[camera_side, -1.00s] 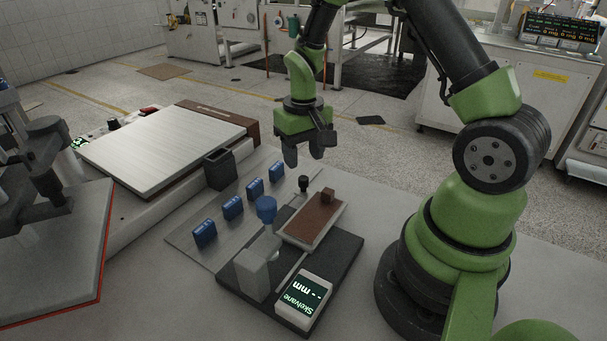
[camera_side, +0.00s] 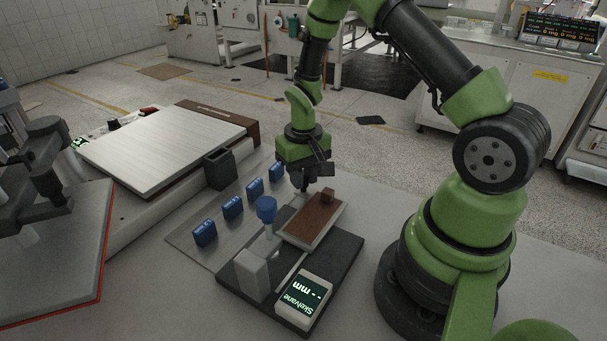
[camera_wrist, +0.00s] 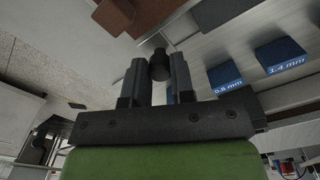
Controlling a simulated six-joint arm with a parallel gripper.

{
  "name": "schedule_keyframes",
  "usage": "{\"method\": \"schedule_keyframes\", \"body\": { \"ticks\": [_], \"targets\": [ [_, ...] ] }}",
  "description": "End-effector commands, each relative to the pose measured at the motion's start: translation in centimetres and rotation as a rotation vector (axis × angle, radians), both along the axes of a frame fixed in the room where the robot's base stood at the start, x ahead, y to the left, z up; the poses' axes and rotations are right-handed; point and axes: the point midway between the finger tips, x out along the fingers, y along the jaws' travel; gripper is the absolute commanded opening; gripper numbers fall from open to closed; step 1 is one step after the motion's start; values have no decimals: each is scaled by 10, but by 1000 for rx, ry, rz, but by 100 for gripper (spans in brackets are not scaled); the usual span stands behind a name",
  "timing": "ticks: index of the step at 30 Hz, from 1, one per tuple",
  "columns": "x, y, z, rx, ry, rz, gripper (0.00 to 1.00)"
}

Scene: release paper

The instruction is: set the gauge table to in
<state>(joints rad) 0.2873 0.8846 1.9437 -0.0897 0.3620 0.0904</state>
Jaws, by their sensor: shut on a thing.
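The gauge (camera_side: 342,252) has a dark base, a grey upright block (camera_side: 252,274), a blue-capped post (camera_side: 266,208) and a display reading "-- mm". A brown-topped plate (camera_side: 305,226), apparently the gauge table, lies on the base with a small brown block (camera_side: 328,195) at its far end. My gripper (camera_side: 303,187) points down by the plate's far left corner. In the wrist view, my gripper (camera_wrist: 158,78) is shut on a black knob (camera_wrist: 159,64), which shows between the fingertips. The fingers hide this knob in the side view.
Several blue blocks (camera_side: 232,207) stand in a row left of the gauge; two read 0.8 mm (camera_wrist: 226,78) and 1.4 mm (camera_wrist: 281,55). A dark open bin (camera_side: 220,170) stands behind them beside a large metal plate (camera_side: 165,148).

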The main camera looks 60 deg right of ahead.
Motion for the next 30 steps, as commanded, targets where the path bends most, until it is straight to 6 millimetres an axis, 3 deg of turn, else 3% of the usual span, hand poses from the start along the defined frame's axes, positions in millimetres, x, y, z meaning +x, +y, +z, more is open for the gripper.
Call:
{"method": "schedule_keyframes", "body": {
  "ticks": [5, 12, 15, 26, 27, 30],
  "targets": [
    [1, 15, 0, 0, 1, 6, 0],
    [1, 70, 1, -1, -2, 9, 0],
    [1, 84, 1, 0, -3, 7, 0],
    [1, 91, 1, 1, -3, -1, 0],
    [1, 91, 1, 2, -3, -2, 28],
    [1, 91, 1, 1, -3, -1, 49]
  ]
}}
